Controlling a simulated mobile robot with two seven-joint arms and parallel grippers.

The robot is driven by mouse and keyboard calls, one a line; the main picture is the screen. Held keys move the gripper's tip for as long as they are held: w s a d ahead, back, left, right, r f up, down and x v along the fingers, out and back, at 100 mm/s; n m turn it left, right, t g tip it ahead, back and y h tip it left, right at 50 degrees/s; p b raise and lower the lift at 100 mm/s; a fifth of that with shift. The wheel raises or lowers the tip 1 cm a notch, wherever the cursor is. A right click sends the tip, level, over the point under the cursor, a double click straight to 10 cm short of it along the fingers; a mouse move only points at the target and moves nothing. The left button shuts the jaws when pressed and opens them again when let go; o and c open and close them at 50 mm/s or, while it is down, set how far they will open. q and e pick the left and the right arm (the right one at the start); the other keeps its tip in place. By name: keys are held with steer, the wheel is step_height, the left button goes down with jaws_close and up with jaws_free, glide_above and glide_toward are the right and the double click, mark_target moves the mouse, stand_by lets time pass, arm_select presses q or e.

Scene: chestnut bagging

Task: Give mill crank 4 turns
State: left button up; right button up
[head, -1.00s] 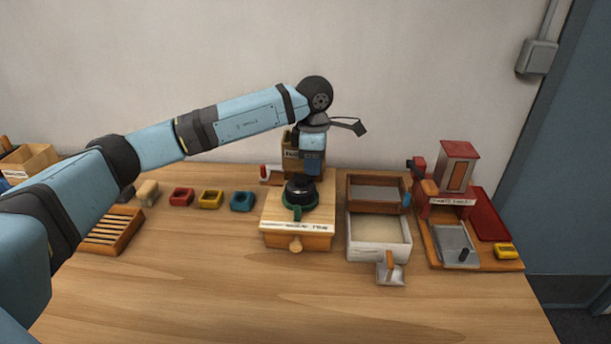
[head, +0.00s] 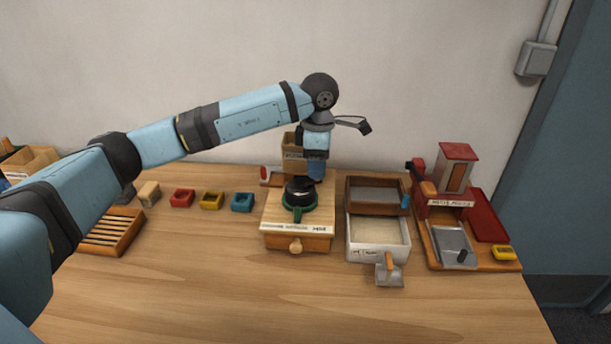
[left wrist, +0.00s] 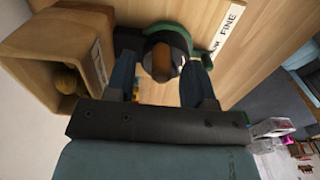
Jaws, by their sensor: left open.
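The mill is a pale wooden box (head: 297,240) with a round front knob, a green ring (head: 288,216) and a black top (head: 298,190), in the middle of the table. My left gripper (head: 312,180) points down over the mill top; its fingertips are hard to see in the head view. In the left wrist view, the open fingers (left wrist: 162,78) stand on either side of a brown crank knob (left wrist: 164,66), in front of the mill's dark top. Whether they touch it I cannot tell. My right gripper is not in view.
A wooden bin (head: 292,158) stands close behind the mill. A sieve box (head: 350,190) and a white tray (head: 352,240) with a scoop (head: 388,274) lie right of it, then a red-roofed station (head: 457,150). Small coloured blocks and a slatted rack (head: 112,230) are left. The front table is clear.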

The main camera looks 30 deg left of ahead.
arm_select(q)
steer(key=shift+r+p, duration=1.35)
steer(key=shift+r, duration=1.6)
jaws_close()
